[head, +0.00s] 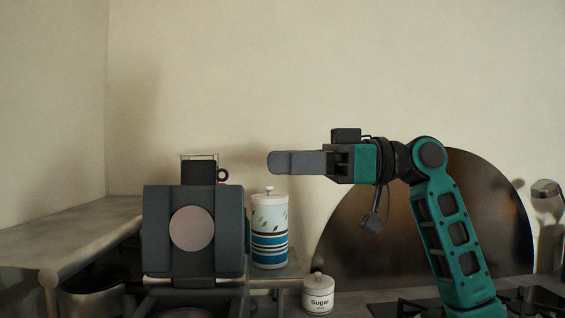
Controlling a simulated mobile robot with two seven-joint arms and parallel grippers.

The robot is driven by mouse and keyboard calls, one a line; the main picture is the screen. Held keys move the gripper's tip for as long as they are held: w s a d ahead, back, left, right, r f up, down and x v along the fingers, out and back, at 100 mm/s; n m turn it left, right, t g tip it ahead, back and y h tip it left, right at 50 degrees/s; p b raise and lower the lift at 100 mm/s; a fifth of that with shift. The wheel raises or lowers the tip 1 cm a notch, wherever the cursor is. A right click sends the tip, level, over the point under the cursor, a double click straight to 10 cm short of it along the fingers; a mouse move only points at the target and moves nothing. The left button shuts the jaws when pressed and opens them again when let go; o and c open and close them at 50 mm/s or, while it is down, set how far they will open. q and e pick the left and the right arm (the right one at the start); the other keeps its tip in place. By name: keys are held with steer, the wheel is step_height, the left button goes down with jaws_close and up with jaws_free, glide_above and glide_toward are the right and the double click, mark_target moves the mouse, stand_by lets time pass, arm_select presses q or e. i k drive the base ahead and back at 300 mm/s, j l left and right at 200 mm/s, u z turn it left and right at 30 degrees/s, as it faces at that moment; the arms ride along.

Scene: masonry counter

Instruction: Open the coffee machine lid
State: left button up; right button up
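My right gripper (280,162) is raised in the middle of the head view and points left, above and to the right of the striped canister. Its fingers are seen side-on and overlap, so their gap does not show; nothing hangs from them.
A white canister (269,229) with leaves and stripes stands right of the dark block. A small sugar jar (317,293) is in front of it. A cooktop (400,309) and a dark round panel (335,237) are at right. The left counter (70,232) looks clear.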

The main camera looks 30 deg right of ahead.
mark_target(194, 227)
steer(key=k, duration=1.5)
